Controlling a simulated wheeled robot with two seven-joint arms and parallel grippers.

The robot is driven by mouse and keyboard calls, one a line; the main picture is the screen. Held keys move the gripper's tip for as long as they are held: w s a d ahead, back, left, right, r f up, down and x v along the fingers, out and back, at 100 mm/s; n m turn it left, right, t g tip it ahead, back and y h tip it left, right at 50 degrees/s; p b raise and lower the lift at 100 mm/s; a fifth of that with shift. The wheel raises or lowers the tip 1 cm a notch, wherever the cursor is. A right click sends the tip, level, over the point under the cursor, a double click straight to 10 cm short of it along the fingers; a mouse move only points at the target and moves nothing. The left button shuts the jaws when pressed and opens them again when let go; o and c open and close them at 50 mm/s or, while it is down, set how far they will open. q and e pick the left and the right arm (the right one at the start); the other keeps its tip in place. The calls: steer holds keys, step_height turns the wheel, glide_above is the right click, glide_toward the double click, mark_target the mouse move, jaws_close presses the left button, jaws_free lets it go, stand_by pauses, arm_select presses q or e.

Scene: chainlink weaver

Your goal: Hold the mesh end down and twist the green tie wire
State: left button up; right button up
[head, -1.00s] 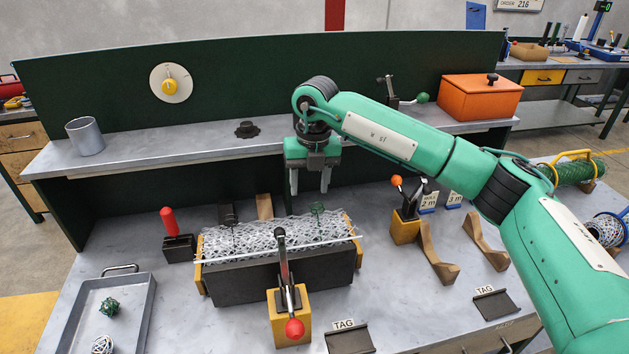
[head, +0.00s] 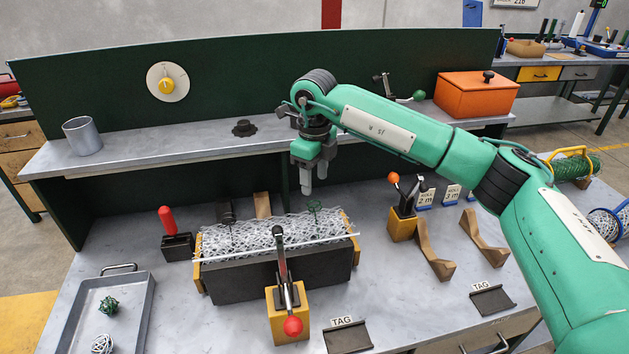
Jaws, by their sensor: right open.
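The white wire mesh (head: 270,238) lies along the top of a dark block between two yellow end plates, with a pale rod across its front. The green tie wire (head: 315,206) stands up as a coil at the mesh's back right. A dark coil (head: 226,213) stands at the mesh's back left. My right gripper (head: 314,188) points down just above the green tie wire, apart from it. Its fingers are open and empty, seen nearly edge-on. My left gripper is not in view.
A clamp lever with a red knob (head: 293,326) stands in front of the mesh. A red-handled tool (head: 167,220) is at left, a grey tray (head: 140,318) at front left. A lever with an orange knob (head: 394,178) and wooden cradles (head: 433,252) are at right.

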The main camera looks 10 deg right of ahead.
steer(key=n, duration=0.6)
steer(key=f+n, duration=0.1)
steer(key=n, duration=0.1)
steer(key=shift+n, duration=0.4)
steer(key=shift+f, duration=0.55)
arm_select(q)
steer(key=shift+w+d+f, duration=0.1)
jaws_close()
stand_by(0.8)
